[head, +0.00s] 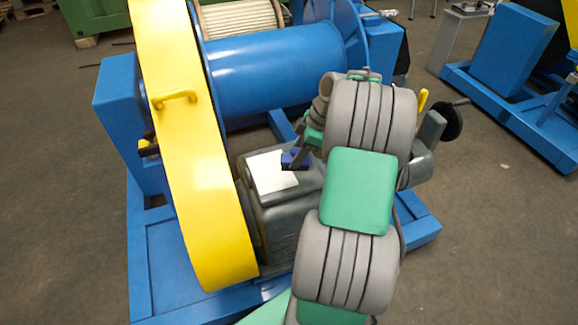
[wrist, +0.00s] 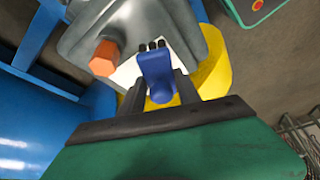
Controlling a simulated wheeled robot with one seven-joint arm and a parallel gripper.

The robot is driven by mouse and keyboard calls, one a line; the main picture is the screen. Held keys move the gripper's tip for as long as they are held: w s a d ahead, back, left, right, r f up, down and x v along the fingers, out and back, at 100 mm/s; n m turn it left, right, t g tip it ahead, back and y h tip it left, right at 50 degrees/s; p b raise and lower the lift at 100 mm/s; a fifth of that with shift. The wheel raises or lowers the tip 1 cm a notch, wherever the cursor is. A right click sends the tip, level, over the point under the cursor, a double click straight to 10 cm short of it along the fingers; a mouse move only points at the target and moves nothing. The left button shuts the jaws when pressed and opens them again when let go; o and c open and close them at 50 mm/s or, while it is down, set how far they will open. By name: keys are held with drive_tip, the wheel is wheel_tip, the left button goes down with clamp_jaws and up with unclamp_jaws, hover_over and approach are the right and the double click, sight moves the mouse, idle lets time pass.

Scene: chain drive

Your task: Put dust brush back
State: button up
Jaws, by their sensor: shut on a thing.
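The dust brush (wrist: 157,75) has a blue body and a row of dark tufts at its far end. My gripper (wrist: 159,84) is shut on it, with one dark finger on each side. In the head view the brush (head: 294,160) shows as a small blue shape at the tip of my gripper (head: 299,157). It is over the grey machine housing, beside the white sheet (head: 270,172) on top. In the wrist view the brush covers part of the white sheet (wrist: 126,73). I cannot tell whether the brush touches the housing.
The tall yellow guard (head: 180,140) stands close left of my gripper. A blue drum (head: 275,70) lies behind it. An orange hexagonal piece (wrist: 104,58) sits near the brush on the grey housing (wrist: 125,25). The blue base frame (head: 160,270) surrounds the housing; open floor lies at left.

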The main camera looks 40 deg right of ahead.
sight(291, 157)
drive_tip(key=w+f, duration=0.2)
drive_tip(key=shift+w+a+f, duration=0.1)
drive_tip(key=shift+a+f, duration=0.25)
drive_tip(key=shift+w+a+f+b, duration=0.1)
drive_tip(key=shift+w+f+b, duration=0.15)
drive_tip(key=shift+f, duration=0.7)
drive_tip(key=shift+w+f+b, duration=0.1)
drive_tip(key=shift+f+b, duration=0.2)
drive_tip(key=shift+f, duration=0.65)
drive_tip(key=shift+f, duration=0.2)
drive_tip(key=o, duration=1.2)
drive_tip(key=shift+r, duration=0.1)
